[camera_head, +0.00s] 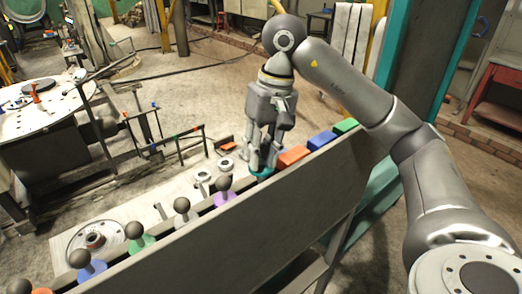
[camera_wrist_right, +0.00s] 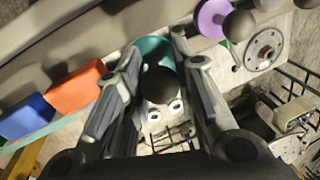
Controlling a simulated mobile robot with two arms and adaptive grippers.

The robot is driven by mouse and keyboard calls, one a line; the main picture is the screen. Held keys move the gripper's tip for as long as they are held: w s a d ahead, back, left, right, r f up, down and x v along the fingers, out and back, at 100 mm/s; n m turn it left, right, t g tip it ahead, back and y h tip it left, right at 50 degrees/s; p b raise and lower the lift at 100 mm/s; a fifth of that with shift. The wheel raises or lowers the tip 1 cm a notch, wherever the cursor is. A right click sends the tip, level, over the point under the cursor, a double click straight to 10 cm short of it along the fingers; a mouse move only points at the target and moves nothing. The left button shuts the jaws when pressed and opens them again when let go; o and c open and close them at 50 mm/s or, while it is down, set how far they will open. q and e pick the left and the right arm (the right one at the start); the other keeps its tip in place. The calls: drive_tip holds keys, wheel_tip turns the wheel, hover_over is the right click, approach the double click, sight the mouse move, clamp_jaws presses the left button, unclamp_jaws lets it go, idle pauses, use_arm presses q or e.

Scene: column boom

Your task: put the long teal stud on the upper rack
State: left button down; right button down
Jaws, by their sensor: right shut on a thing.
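The teal stud (camera_head: 262,173) has a teal base and a dark round knob. My right gripper (camera_head: 262,160) is shut on it at the long ledge, between a purple stud and an orange block. In the right wrist view the teal base (camera_wrist_right: 153,52) and the dark knob (camera_wrist_right: 160,84) lie between the two fingers (camera_wrist_right: 160,70). I cannot tell whether the stud still touches the ledge. Two thin racks stand beyond the ledge, one with blue and orange ends (camera_head: 141,113), one with green and red ends (camera_head: 177,137). My left gripper is out of view.
Purple (camera_head: 224,192), pale (camera_head: 183,212), green (camera_head: 139,239) and blue (camera_head: 87,266) knobbed studs line the ledge to the left. Orange (camera_head: 293,156), blue (camera_head: 321,140) and green (camera_head: 346,126) blocks line it to the right. A round table (camera_head: 40,100) stands at the left.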

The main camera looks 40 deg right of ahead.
sight(262, 164)
drive_tip(key=shift+f+b, duration=1.95)
drive_tip(key=shift+f, duration=0.25)
drive_tip(key=c, duration=1.5)
unclamp_jaws()
drive_tip(key=shift+r, duration=0.1)
drive_tip(key=shift+r+p, duration=3.15)
drive_tip(key=shift+r, duration=0.55)
